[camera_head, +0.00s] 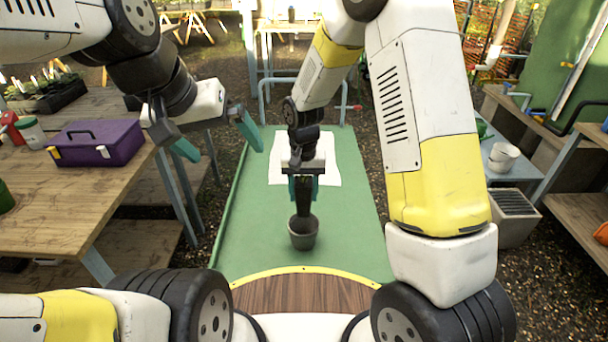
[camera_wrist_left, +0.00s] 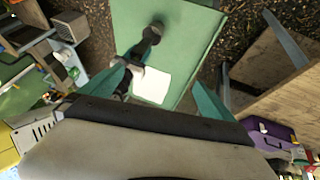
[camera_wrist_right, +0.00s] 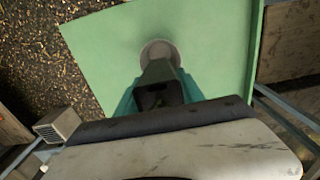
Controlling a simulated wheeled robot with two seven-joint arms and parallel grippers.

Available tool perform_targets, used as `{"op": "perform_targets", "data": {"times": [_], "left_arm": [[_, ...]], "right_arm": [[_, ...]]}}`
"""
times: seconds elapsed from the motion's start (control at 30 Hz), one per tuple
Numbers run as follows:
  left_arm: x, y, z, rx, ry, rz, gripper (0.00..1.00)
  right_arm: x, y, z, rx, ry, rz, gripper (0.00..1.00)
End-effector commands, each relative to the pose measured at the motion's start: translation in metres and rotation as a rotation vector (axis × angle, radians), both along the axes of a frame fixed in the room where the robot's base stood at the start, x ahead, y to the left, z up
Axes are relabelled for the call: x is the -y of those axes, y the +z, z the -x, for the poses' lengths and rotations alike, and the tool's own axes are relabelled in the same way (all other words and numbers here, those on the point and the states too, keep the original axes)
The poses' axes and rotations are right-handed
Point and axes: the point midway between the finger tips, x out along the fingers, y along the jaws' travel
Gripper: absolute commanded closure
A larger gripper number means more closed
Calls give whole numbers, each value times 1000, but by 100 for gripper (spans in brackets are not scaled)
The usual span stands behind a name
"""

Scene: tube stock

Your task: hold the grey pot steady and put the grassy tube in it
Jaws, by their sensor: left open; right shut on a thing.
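The grey pot (camera_head: 303,242) is upright at the near middle of the green bench top, with a shadow just below it; its rim also shows in the right wrist view (camera_wrist_right: 160,42). My right gripper (camera_head: 303,180) is shut on the dark grassy tube (camera_head: 304,200) and holds it upright above the pot. The tube's lower end meets the pot's mouth in view, but I cannot tell how deep it is. The tube also shows in the right wrist view (camera_wrist_right: 160,84). My left gripper (camera_head: 226,150) is open and empty, left of the pot and higher.
A white sheet (camera_head: 325,160) lies on the green bench top (camera_head: 250,235) behind my right gripper. A wooden table with a purple toolbox (camera_head: 97,143) stands at left. White pots (camera_head: 503,156) and a grey bin (camera_head: 514,216) are at right. The bench's left side is clear.

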Motion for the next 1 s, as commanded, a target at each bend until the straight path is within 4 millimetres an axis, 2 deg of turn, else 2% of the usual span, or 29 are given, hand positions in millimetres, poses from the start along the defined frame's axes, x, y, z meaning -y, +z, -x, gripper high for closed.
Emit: {"op": "perform_targets", "data": {"times": [0.27,0.57,0.77,1.0], "left_arm": [[8,-31,-44,-280,122,162,0],[14,-80,-97,-561,270,379,0],[14,-124,-130,-732,381,526,0],[12,-189,-164,-926,523,703,0]], "right_arm": [[0,0,0,1,0,0,100],[0,0,0,1,0,0,100],[0,0,0,1,0,0,100],[0,0,0,1,0,0,100]]}}
